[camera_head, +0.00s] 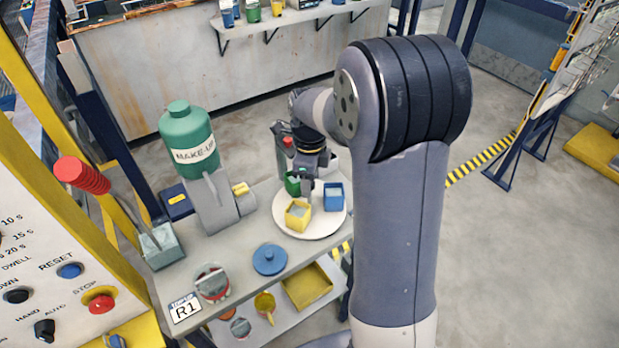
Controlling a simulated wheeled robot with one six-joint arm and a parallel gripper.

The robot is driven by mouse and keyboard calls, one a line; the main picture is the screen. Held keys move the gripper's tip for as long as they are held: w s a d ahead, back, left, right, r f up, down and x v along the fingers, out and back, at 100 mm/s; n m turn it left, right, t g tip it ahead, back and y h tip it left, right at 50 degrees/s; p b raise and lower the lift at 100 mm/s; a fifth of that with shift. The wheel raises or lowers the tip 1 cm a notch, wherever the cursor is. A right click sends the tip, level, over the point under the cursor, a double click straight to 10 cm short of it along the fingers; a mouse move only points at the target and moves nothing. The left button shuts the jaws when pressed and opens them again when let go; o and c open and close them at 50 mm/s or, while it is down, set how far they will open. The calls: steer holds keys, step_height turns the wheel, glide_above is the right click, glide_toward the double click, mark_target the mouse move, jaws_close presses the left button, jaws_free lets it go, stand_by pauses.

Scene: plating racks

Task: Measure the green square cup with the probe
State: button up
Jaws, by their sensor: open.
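The green square cup (292,184) stands on a round white plate (282,222), partly hidden by my gripper. My gripper (306,184) is over the plate, close beside the green cup; its fingertips are small and partly hidden, so I cannot tell whether they touch the cup. It is open. A red ribbed grip (82,175) on a thin rod leans up from a grey box (160,246) at the left of the bench; it may be the probe, but I cannot be sure.
A yellow square cup (298,215) and a blue square cup (333,197) share the plate. A green MAKE-UP bottle (188,138) stands on a grey stand behind left. A blue lid (269,259) and a round container (211,283) sit on the front of the bench.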

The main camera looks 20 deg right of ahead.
step_height(320, 180, up, 11)
steer(key=shift+b, duration=0.35)
steer(key=shift+f, duration=0.15)
step_height(320, 180, down, 11)
steer(key=shift+r+p, duration=0.1)
steer(key=shift+p, duration=0.25)
stand_by(0.6)
steer(key=n, duration=0.6)
steer(key=shift+n, duration=0.3)
steer(key=n, duration=0.6)
steer(key=shift+p, duration=0.3)
stand_by(0.9)
